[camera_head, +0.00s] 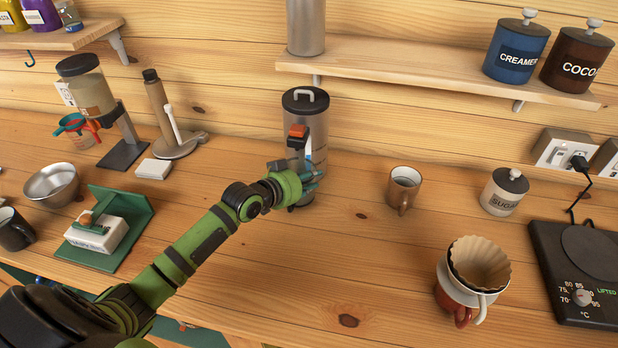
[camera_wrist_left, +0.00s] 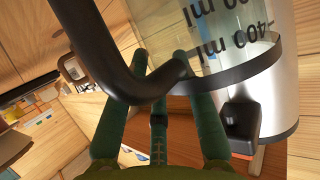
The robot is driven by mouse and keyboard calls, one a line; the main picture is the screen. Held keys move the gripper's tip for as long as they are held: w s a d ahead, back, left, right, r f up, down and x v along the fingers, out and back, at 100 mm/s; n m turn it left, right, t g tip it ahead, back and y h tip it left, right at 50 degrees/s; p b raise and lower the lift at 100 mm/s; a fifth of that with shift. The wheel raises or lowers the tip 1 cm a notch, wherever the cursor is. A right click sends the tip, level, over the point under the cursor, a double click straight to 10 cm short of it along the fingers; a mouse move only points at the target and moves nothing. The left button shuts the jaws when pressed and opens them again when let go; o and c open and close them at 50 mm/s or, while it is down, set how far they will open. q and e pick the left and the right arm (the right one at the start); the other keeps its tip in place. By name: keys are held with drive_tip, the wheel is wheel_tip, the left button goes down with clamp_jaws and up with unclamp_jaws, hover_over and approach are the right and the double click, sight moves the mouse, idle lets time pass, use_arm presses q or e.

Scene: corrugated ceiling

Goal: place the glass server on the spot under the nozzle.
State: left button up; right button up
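The glass server (camera_wrist_left: 220,45) fills the upper part of the left wrist view, with its ml marks, dark band and black handle (camera_wrist_left: 112,72). My left gripper (camera_wrist_left: 161,62) has its green fingers drawn in on the handle. In the head view my left gripper (camera_head: 312,180) is in front of a metal dispenser (camera_head: 295,105) with an orange lever (camera_head: 298,131). The server is mostly hidden there by the gripper and lever. The dispenser's metal body is close behind the server in the wrist view. The spot under the nozzle is hidden. My right gripper is out of view.
A brown mug (camera_head: 403,188) and a sugar jar (camera_head: 503,193) stand right of the dispenser. A dripper with a paper filter (camera_head: 478,265) is nearer. A hot plate (camera_head: 570,280) is at the right edge. The counter below the dispenser is clear.

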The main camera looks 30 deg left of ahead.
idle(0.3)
use_arm(q)
drive_tip(key=b+v, duration=0.1)
drive_tip(key=v, duration=1.1)
drive_tip(key=shift+b, duration=0.35)
